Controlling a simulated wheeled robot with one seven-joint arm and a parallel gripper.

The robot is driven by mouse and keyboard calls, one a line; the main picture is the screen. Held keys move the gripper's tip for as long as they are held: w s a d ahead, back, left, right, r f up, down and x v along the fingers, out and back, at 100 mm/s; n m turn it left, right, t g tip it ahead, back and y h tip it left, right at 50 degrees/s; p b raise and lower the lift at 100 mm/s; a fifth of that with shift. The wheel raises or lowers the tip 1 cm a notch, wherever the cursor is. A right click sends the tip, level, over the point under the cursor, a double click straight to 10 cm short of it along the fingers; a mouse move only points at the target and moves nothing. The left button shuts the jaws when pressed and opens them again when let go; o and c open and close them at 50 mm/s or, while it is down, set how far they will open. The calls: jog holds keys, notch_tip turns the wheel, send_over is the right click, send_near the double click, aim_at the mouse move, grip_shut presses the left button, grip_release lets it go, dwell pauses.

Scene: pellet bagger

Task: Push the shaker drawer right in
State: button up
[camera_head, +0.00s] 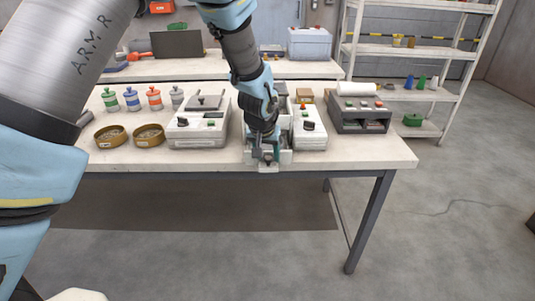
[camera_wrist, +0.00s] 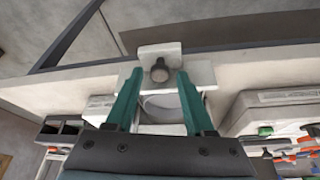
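The shaker is a pale machine near the table's front edge, mostly hidden behind my arm; a white control housing with a red button (camera_head: 309,127) stands at its right. Its pale drawer (camera_head: 284,157) is out at the front edge of the table. My gripper (camera_head: 267,157) points down over the drawer. In the wrist view my gripper (camera_wrist: 160,74) has its green fingers apart, one on each side of the knob; contact cannot be told.
A white scale-like device (camera_head: 199,125), two brass sieves (camera_head: 148,136) and several coloured bottles stand to the left. The floor before the table (camera_head: 400,164) is clear.

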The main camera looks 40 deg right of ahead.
grip_shut()
dwell(1.2)
